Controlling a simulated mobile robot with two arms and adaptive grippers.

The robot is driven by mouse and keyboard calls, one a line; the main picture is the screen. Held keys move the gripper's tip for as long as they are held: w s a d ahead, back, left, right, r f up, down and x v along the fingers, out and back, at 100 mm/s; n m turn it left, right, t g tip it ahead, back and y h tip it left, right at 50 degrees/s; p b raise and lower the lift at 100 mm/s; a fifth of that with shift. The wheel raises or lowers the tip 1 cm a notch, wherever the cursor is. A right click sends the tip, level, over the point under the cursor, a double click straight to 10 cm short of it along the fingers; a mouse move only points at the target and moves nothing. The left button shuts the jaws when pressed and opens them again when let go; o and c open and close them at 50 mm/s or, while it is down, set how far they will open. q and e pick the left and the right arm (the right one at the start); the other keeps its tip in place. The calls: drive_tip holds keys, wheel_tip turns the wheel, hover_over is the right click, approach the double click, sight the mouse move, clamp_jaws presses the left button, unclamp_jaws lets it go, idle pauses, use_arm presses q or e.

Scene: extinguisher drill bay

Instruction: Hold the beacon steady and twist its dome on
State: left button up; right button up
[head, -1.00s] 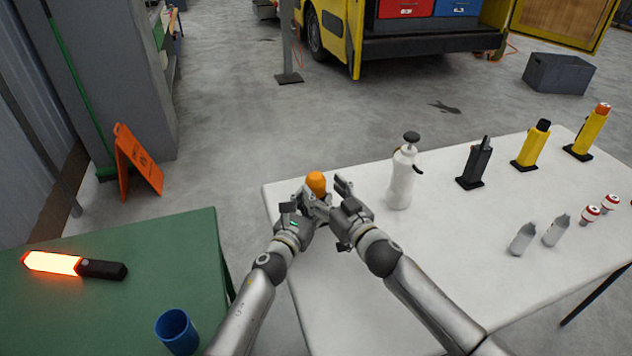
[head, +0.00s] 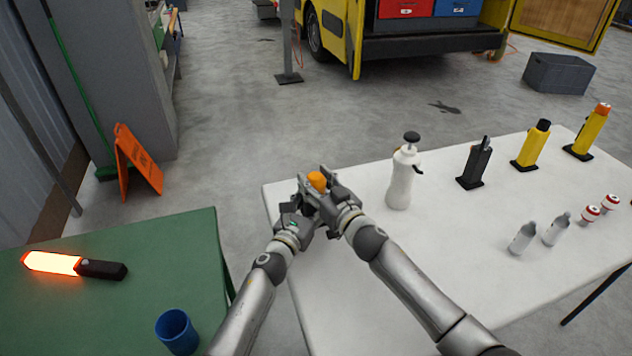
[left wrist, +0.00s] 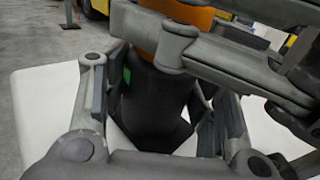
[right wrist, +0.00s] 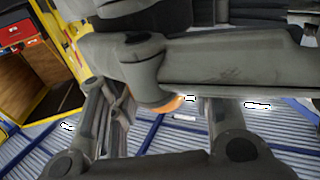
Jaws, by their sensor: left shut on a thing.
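The beacon has a dark body (left wrist: 155,95) and an orange dome (head: 317,181). My left gripper (head: 303,207) is shut on the dark body and holds it upright near the white table's left corner. The dome also shows at the top of the left wrist view (left wrist: 180,12), above the body; whether it is seated is hidden by fingers. My right gripper (head: 319,184) is at the dome, its fingers open on either side of it. In the right wrist view only a sliver of the dome (right wrist: 165,105) shows between the spread fingers; contact cannot be seen.
The white table (head: 450,255) carries a white spray bottle (head: 400,180) close to the right of my grippers, a black radio-like device (head: 476,163) and several smaller items farther right. A green table (head: 130,245) at left holds a glowing baton (head: 55,262) and a blue cup (head: 176,331).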

drive_tip(key=c, duration=0.3)
drive_tip(key=shift+n+y, duration=0.3)
drive_tip(key=n+g+y, duration=0.3)
drive_tip(key=shift+w+g+y, duration=0.1)
drive_tip(key=shift+g+y, duration=0.2)
drive_tip(key=shift+y, duration=0.1)
drive_tip(key=shift+w+n+g+y, duration=0.1)
drive_tip(key=shift+n+g+y, duration=1.2)
drive_tip(key=shift+n+g, duration=0.45)
drive_tip(key=shift+d+f+n+g+y, duration=0.1)
drive_tip(key=shift+n+g+y, duration=0.2)
drive_tip(key=shift+g, duration=0.55)
drive_tip(key=o, duration=1)
drive_tip(key=shift+d, duration=0.1)
